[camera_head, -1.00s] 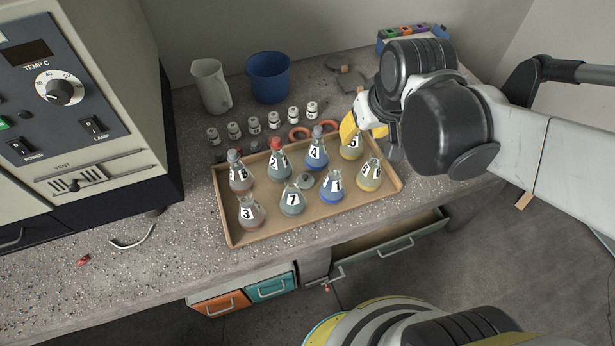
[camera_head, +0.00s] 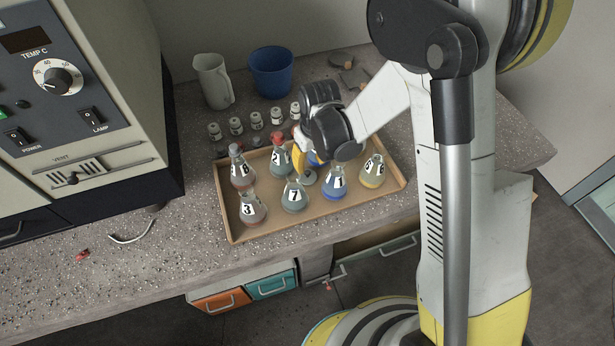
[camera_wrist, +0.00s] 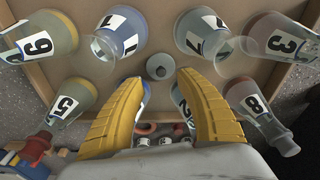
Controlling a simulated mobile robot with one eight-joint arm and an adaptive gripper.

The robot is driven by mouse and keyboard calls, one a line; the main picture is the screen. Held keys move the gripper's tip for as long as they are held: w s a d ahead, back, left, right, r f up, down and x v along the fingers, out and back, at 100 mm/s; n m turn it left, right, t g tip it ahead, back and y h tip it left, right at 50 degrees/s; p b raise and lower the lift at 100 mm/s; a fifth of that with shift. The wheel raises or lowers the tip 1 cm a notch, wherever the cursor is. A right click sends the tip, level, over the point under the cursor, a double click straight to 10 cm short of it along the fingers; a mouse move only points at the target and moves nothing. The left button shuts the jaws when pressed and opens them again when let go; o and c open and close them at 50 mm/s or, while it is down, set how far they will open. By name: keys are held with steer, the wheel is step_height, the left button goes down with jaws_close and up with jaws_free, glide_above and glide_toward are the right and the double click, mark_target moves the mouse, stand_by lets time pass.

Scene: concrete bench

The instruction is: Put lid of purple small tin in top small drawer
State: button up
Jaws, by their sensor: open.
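My gripper (camera_head: 308,160) is over the middle of the wooden tray of flasks. In the wrist view its two yellow fingers (camera_wrist: 160,82) are apart with nothing held between them. A small round grey piece with a dark centre (camera_wrist: 160,66) lies on the tray just beyond the fingertips; it also shows in the head view (camera_head: 310,177). I cannot tell whether it is a tin lid. No purple tin is identifiable now. Under the bench are an orange-fronted small drawer (camera_head: 220,300) and a teal-fronted one (camera_head: 270,285), seemingly shut. A wider drawer (camera_head: 378,247) beside them stands open.
Numbered glass flasks crowd the tray (camera_head: 232,237) on both sides of my gripper, including flask 7 (camera_head: 294,195) and flask 1 (camera_head: 334,187). Small jars (camera_head: 257,121), a jug (camera_head: 213,82) and a blue bucket (camera_head: 271,73) stand behind. A control box (camera_head: 75,110) fills the left.

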mark_target(308, 172)
steer(key=f+b, duration=0.1)
steer(key=f, duration=0.1)
steer(key=w+f+b, duration=0.1)
steer(key=f, duration=0.1)
steer(key=f+b, duration=0.1)
steer(key=f, duration=0.2)
steer(key=shift+w+a, duration=0.15)
steer(key=shift+a, duration=0.2)
steer(key=shift+r, duration=0.1)
jaws_close()
